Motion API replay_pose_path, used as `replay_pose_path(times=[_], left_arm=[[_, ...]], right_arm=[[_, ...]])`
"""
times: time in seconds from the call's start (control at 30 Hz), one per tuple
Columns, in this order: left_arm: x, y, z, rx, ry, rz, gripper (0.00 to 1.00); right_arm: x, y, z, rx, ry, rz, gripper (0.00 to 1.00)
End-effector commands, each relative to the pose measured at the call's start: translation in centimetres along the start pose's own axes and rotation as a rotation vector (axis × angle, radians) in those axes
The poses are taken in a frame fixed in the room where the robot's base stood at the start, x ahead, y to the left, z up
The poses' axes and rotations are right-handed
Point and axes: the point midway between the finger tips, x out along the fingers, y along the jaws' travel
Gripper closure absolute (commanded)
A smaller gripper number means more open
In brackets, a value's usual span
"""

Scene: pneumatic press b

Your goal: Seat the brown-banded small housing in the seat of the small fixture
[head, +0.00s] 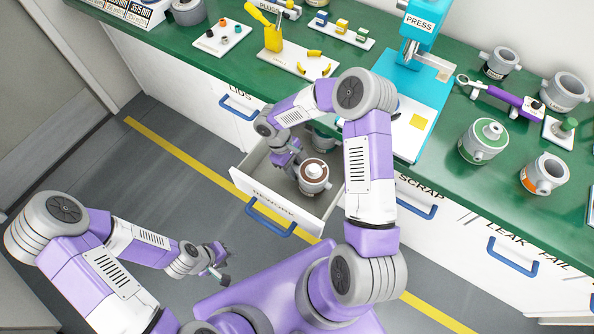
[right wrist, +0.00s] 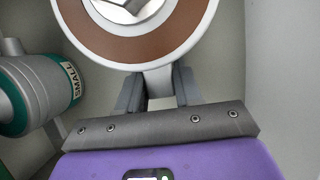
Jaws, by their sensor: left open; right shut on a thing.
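The brown-banded housing (head: 313,178) sits low in the open drawer in the head view, its brown ring facing up. In the right wrist view the brown band (right wrist: 115,44) fills the top around a pale, faceted centre. My right gripper (right wrist: 159,88) is shut on the short grey stub at the side of this housing. In the head view the right gripper (head: 296,160) reaches down into the drawer. My left gripper (head: 220,268) is open and empty above the floor.
The drawer (head: 243,180) has close walls. A teal-banded housing labelled SMALL (right wrist: 45,92) lies beside the held one. On the green bench stand the blue press (head: 422,35), a green-banded housing (head: 482,142), an orange-banded housing (head: 544,174) and a purple-handled tool (head: 505,97).

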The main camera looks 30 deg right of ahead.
Motion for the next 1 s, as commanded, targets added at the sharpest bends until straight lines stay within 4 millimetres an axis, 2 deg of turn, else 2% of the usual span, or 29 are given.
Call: replay_pose_path(times=[0.03, 0.2, 0.4, 1.0], left_arm=[[-0.7, 0.2, 0.0, 0.000, 0.000, 0.000, 0.57], [-1.7, 0.6, 0.1, 0.000, 0.000, 0.000, 0.57], [-2.4, 0.9, 0.1, 0.000, 0.000, 0.000, 0.57], [-4.0, 1.5, 0.2, 0.000, 0.000, 0.000, 0.57]], right_arm=[[-1.4, 0.1, 0.5, 0.000, 0.002, 0.004, 1.00], [-4.6, 0.0, 1.9, 0.000, 0.000, 0.003, 1.00], [-7.0, 0.0, 2.8, -0.001, -0.001, 0.001, 1.00], [-9.5, 0.0, 3.9, -0.001, -0.002, 0.000, 1.00]])
